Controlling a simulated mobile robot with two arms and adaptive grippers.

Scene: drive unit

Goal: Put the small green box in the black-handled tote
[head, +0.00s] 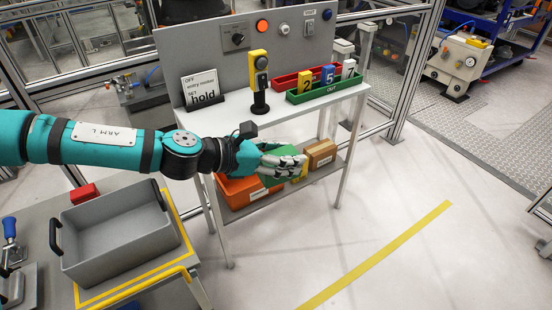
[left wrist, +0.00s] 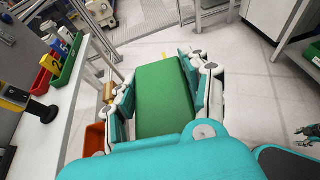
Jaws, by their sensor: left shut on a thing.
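My left gripper (head: 290,165) is shut on the small green box (head: 278,151), in front of the white shelf table. In the left wrist view the green box (left wrist: 163,98) lies between the two fingers (left wrist: 160,90) of the left gripper. The black-handled tote (head: 128,252) is an open grey bin with black handles on a table at the lower left of the head view, and it looks empty. The gripper is to the right of the tote, clear of it. My right gripper (left wrist: 307,136) shows small at the right edge of the left wrist view; its opening is unclear.
A red block (head: 85,194) lies behind the tote.

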